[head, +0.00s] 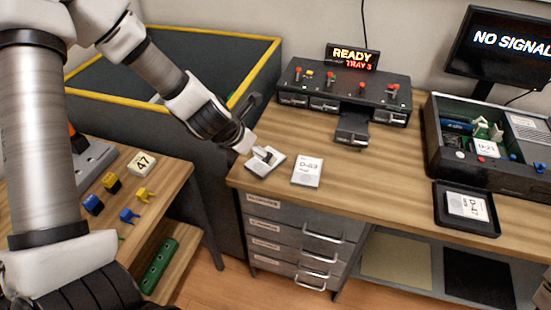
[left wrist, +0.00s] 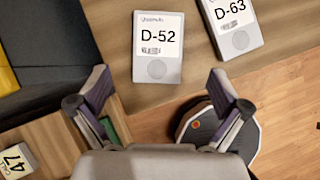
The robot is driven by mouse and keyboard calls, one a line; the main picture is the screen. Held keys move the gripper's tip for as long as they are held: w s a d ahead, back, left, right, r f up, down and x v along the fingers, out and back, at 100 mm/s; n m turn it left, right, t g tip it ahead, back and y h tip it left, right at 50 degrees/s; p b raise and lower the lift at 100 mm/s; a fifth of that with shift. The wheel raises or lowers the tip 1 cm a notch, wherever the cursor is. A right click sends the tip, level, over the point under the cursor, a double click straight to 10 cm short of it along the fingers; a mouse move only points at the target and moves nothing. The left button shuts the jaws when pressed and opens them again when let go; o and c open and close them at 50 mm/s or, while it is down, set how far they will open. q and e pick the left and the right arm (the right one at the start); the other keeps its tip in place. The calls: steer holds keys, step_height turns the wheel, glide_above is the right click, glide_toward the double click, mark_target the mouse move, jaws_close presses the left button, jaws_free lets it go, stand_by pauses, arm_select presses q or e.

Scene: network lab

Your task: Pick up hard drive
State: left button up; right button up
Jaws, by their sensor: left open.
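A white hard drive labelled D-52 (left wrist: 157,45) lies flat on the wooden bench near its front left corner. In the head view this drive (head: 260,169) is partly hidden by my left gripper (head: 257,149), which is over it. A second drive, labelled D-63 (left wrist: 234,22), lies just to its right, and it also shows in the head view (head: 307,172). My left gripper (left wrist: 160,88) is open and empty in the left wrist view, its fingers spread below the near edge of D-52 in the picture. My right gripper is not in view.
A black dock with red levers (head: 342,92) stands behind the drives under a READY TRAY 3 sign (head: 352,57). A black tray (head: 440,215) holds drive D-47 (head: 466,206) at right, before an open case (head: 433,142). A yellow-edged bin (head: 190,60) stands left.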

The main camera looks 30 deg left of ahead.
mark_target(262, 163)
arm_select(q)
steer(key=shift+f, duration=0.7)
steer(key=b+x, duration=0.2)
steer(key=x, duration=0.2)
steer(key=shift+w+a+f+b, duration=0.1)
steer(key=shift+w+f+b, duration=0.05)
steer(key=shift+f+b, duration=0.2)
steer(key=shift+w+f, duration=0.15)
steer(key=shift+w, duration=0.05)
steer(key=shift+s+r, duration=0.1)
steer(key=shift+r, duration=0.1)
steer(key=c, duration=1.5)
